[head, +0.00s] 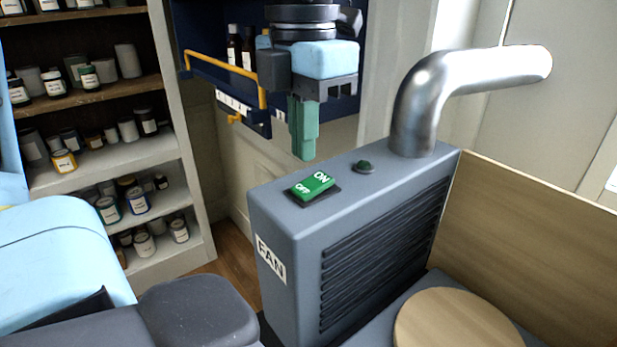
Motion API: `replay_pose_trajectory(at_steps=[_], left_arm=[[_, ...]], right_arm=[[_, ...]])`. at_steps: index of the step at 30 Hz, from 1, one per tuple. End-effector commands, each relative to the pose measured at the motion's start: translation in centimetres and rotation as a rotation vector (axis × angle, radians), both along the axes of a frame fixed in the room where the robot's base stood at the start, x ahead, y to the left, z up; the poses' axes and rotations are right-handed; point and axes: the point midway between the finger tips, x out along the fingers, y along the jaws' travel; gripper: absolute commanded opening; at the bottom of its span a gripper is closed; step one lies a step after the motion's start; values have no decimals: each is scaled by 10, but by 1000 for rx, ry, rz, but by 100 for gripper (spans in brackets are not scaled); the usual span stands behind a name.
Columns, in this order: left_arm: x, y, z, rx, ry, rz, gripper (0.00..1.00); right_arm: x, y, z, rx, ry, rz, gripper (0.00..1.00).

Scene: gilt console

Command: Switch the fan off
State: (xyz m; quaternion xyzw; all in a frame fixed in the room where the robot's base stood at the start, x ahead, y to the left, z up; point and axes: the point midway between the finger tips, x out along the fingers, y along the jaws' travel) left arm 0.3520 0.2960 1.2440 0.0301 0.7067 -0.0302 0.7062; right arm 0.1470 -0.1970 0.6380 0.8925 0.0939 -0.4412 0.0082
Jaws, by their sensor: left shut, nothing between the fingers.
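The fan is a grey box (285,222) with a white FAN label on its end and dark louvres on its side. On its top is a green rocker switch (312,186) with ON at the far end and OFF at the near end. I cannot tell for sure which end is pressed down. A small dark green knob or lamp (365,166) sits behind the switch. My left gripper (304,157) is shut and empty, its green fingers pointing down above and behind the switch, apart from it. My right gripper is not in view.
A shiny metal duct pipe (425,95) rises from the fan's back right. A wooden panel (540,230) and a round wooden disc (458,320) are at the right. Shelves of jars (150,150) stand left; a blue rack with a yellow rail (262,88) is behind the gripper.

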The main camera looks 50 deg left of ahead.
Motion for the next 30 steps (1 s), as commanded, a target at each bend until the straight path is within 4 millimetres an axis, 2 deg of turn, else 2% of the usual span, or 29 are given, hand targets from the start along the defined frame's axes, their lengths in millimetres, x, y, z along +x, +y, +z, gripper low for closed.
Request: replay_pose_trajectory(at_steps=[12,30], left_arm=[[0,0,28,1,-2,0,0],[0,0,29,0,0,0,0]], right_arm=[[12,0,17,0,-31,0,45],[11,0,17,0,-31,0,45]])
